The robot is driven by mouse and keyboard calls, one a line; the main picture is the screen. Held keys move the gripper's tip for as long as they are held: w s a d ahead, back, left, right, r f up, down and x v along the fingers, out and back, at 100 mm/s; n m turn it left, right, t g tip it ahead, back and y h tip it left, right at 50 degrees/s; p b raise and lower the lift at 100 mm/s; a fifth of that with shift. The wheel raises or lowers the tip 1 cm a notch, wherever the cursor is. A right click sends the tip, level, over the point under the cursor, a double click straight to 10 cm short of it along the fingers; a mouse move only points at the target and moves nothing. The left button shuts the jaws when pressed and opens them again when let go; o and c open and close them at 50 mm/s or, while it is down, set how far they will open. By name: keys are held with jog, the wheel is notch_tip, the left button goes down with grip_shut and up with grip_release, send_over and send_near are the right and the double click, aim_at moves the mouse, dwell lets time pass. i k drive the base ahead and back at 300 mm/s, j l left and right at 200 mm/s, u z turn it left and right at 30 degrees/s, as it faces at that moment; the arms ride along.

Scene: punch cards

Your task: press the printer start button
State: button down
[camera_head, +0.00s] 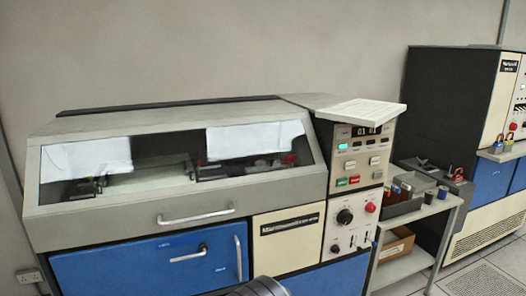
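The printer (180,213) is a large grey and blue cabinet with a long glass window that fills the left and middle. Its upright control panel (360,152) stands at its right end. The lettering is too small to read, so I cannot tell for certain which is the start button. A grey rounded part of my arm shows at the bottom edge, in front of the printer. My gripper's fingers are not in view.
A lower panel has a black knob (345,216) and a red round control (370,207). A paper stack (361,112) overhangs the control panel top. A side table (408,264) with trays and small containers stands to the right. A second machine (447,100) stands beyond; tiled floor shows lower right.

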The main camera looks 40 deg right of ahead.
aim_at(342, 182)
jog(key=z, duration=1.9)
